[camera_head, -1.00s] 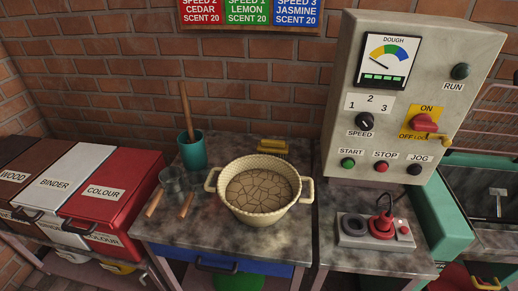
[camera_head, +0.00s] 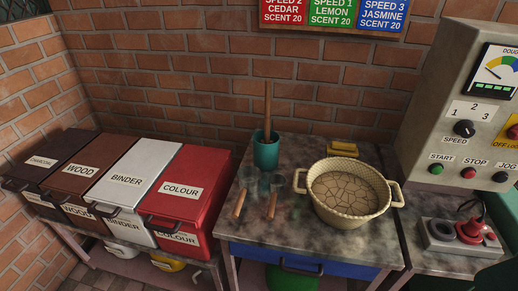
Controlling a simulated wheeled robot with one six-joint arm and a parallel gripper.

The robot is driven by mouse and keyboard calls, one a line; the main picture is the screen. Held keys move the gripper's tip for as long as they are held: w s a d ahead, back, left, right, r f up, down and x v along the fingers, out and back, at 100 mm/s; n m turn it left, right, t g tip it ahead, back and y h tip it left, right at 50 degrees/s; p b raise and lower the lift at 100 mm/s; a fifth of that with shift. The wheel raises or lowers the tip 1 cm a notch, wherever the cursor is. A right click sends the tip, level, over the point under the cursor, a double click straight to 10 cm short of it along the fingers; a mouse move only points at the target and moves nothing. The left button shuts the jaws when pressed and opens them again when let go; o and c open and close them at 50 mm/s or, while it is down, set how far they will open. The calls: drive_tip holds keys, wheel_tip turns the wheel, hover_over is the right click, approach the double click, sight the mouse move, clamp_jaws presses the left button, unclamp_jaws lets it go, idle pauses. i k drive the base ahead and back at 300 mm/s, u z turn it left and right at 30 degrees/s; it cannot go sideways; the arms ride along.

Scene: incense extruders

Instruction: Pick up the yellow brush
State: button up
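The yellow brush (camera_head: 343,147) lies at the back of the dark stone-topped table (camera_head: 315,250), against the brick wall. It is behind the cream two-handled basket (camera_head: 347,216), which holds a cracked brown mass. Only the brush's yellow upper part shows clearly; its lower part is too small to make out. My gripper is not in view.
A teal pot (camera_head: 266,153) with a wooden stick stands left of the brush. Two wooden-handled scoops (camera_head: 271,205) lie in front of it. Labelled bins, including a red one (camera_head: 183,190), stand left. A grey control panel (camera_head: 465,105) and joystick box (camera_head: 455,238) stand right.

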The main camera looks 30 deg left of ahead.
sight(337, 149)
drive_tip(key=u, duration=0.45)
drive_tip(key=i, duration=1)
